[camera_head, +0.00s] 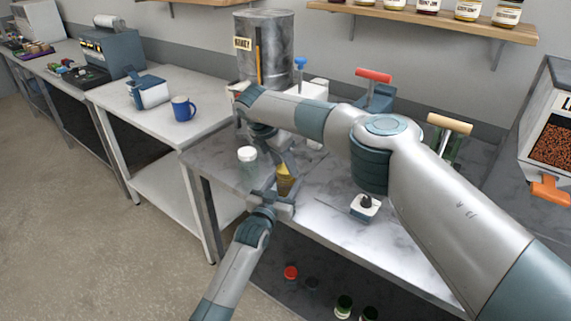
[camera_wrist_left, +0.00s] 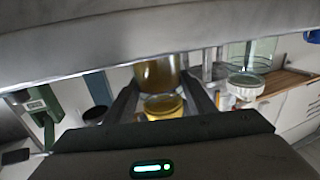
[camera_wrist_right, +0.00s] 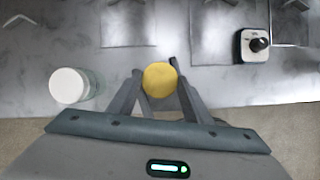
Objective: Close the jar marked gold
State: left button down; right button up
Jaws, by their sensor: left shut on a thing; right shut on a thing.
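The gold jar (camera_head: 284,179) is upright over the front of the marble worktop, between my two grippers. Its amber body (camera_wrist_left: 158,73) and gold lid (camera_wrist_left: 165,106) show in the left wrist view. The round gold lid also shows from above in the right wrist view (camera_wrist_right: 160,79). My left gripper (camera_head: 284,194) comes in low from the front and is shut on the jar body. My right gripper (camera_head: 283,167) reaches down from above, shut on the lid. The fingers partly hide the jar, so I cannot tell how fully the lid is seated.
A white-lidded glass jar (camera_head: 247,155) stands close to the left of the grippers. A small white device with a black knob (camera_head: 365,205) sits to the right. A large metal canister (camera_head: 277,45) stands behind. A blue mug (camera_head: 183,108) is on the side table.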

pick_arm(q)
jog(key=shift+s+d, duration=0.1)
jog(key=shift+d, duration=0.1)
pick_arm(e)
jog(key=shift+w+r+m, duration=0.1)
jog(key=shift+w+m, duration=0.1)
jog(key=shift+m, duration=0.6)
pick_arm(q)
jog(key=shift+f, duration=0.1)
pick_arm(e)
jog(key=shift+m+g+h, duration=0.3)
jog(key=shift+m+g, duration=0.1)
jog(key=shift+m, duration=0.2)
jog(key=shift+s, duration=0.1)
jog(key=o, duration=0.9)
jog(key=shift+o, duration=0.9)
pick_arm(q)
jog(key=shift+a, duration=0.1)
pick_arm(e)
jog(key=shift+s+r, duration=0.1)
jog(key=shift+r, duration=2.15)
jog(key=o, duration=0.6)
jog(key=shift+c, duration=0.2)
